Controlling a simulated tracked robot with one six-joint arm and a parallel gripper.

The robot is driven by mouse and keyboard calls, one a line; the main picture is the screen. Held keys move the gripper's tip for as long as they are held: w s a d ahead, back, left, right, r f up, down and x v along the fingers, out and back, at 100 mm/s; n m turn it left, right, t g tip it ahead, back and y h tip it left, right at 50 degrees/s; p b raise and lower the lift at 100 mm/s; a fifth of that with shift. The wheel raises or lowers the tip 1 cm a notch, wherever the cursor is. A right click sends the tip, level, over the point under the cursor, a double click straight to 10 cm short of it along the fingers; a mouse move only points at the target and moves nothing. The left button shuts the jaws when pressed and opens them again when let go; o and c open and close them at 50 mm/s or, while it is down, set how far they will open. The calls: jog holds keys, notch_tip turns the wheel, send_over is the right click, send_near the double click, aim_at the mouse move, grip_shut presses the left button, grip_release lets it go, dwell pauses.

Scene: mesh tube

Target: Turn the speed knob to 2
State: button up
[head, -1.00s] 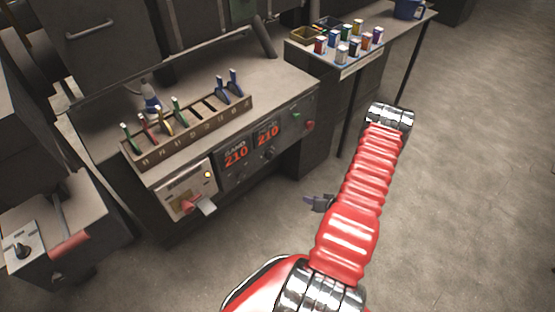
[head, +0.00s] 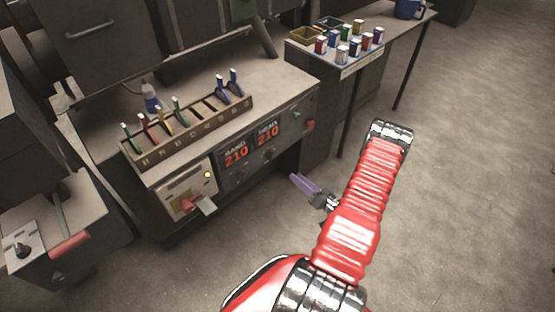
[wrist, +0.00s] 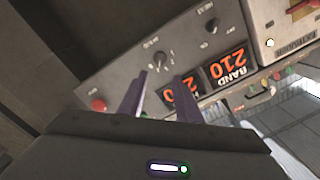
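Two dark knobs sit on the machine's front panel below the red displays. One knob (head: 268,153) is under the right display, and it also shows in the wrist view (wrist: 160,60). The other knob (head: 241,175) is under the left display and shows in the wrist view (wrist: 212,25) too.
The BAND display (head: 236,156) and HEAD display (head: 267,134) both read 210. A green button (head: 296,114) and a red button (head: 310,125) are at the panel's right end. A tool rack (head: 190,132) stands on top. The floor at right is clear.

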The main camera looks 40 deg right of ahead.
aim_at(270, 155)
jog(key=shift+w, duration=0.1)
jog(key=w, duration=1.3)
jog(key=shift+w+a, duration=0.2)
jog(key=shift+w, duration=0.1)
jog(key=shift+c, duration=0.4)
